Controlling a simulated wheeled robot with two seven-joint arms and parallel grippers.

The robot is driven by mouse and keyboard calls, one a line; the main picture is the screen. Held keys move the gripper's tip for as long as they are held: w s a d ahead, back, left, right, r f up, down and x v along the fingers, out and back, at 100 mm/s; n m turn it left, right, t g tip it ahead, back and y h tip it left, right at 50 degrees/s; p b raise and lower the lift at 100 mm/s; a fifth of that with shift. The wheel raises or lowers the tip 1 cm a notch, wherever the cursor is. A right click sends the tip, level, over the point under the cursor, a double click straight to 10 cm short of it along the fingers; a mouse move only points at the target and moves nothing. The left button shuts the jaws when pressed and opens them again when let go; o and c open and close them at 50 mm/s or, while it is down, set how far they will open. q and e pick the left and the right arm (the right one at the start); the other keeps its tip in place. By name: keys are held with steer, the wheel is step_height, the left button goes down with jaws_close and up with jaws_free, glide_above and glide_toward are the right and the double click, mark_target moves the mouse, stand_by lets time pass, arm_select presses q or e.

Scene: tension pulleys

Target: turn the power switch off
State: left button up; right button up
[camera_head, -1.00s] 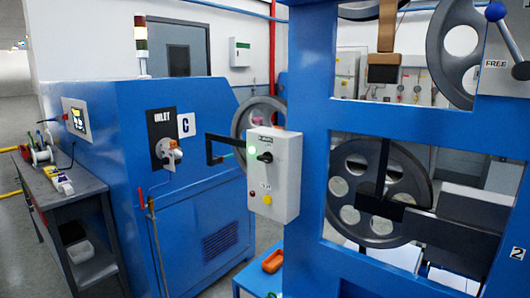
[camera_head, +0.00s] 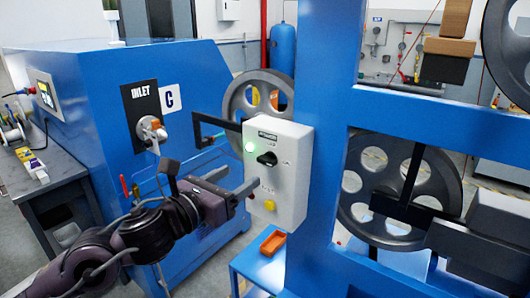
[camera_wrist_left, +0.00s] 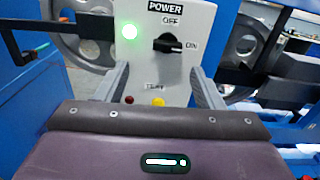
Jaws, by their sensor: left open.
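The power switch is a black rotary knob (camera_head: 267,159) on a white control box (camera_head: 291,178), and it also shows in the left wrist view (camera_wrist_left: 170,44). There its pointer is turned right, toward ON, with OFF printed above it. A green lamp (camera_wrist_left: 129,31) is lit to the knob's left. My left gripper (camera_head: 238,182) is in front of the box, lower than the knob and apart from it. In the left wrist view its two fingers (camera_wrist_left: 160,84) stand wide apart with nothing between them, the knob beyond them. My right gripper is not in view.
A red button (camera_wrist_left: 129,99) and a yellow button (camera_wrist_left: 158,102) sit low on the box. A black bracket arm (camera_head: 218,121) reaches left from the box. A blue frame (camera_head: 330,120) stands right of it. An orange tray (camera_head: 273,243) lies on a blue stand below.

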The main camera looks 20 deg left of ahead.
mark_target(264, 161)
arm_select(q)
steer(key=shift+m, duration=0.3)
steer(key=p+x, duration=0.1)
steer(key=x, duration=0.1)
steer(key=p+x, duration=0.1)
steer(key=x, duration=0.1)
steer(key=d+r+p+x, duration=0.1)
steer(key=x, duration=0.1)
steer(key=shift+w+d+p, duration=0.25)
steer(key=shift+w+p, duration=0.05)
steer(key=shift+w, duration=0.05)
steer(key=shift+f, duration=0.1)
steer(key=c, duration=1)
